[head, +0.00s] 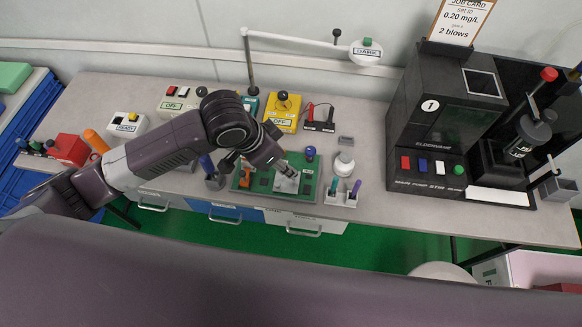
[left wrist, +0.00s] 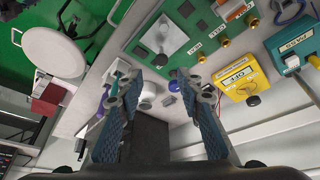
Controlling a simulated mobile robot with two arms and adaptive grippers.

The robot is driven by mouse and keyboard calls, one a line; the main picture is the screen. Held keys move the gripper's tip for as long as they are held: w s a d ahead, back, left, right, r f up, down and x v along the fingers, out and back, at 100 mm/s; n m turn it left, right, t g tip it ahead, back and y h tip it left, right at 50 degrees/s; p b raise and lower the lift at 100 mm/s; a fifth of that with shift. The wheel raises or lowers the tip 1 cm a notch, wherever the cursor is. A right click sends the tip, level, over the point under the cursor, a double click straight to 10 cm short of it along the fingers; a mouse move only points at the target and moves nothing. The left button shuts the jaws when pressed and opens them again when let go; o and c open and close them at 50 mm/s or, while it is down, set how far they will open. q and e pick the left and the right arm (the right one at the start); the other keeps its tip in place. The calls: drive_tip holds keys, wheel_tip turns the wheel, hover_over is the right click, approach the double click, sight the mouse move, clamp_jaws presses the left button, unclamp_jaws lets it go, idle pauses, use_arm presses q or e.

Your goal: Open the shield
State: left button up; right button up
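No part in view is labelled as the shield. A black machine (head: 440,120) marked 1 stands at the right of the bench, with a dark tinted front panel (head: 450,128) that looks closed. Whether this panel is the shield I cannot tell. My right gripper is not in view.
A green board (head: 243,182) with a metal fitting lies under my left wrist. A pen holder (head: 340,198), a yellow box (head: 285,112) and a swing arm (head: 300,40) marked DARK stand nearby. Clear bench shows between the white object and the machine.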

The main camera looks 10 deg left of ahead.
use_arm(q)
drive_tip(key=shift+a+p+x, duration=0.2)
drive_tip(key=shift+p+x, duration=0.1)
drive_tip(key=shift+x, duration=3.55)
drive_tip(key=shift+w, duration=0.1)
drive_tip(key=shift+c, duration=0.4)
clamp_jaws()
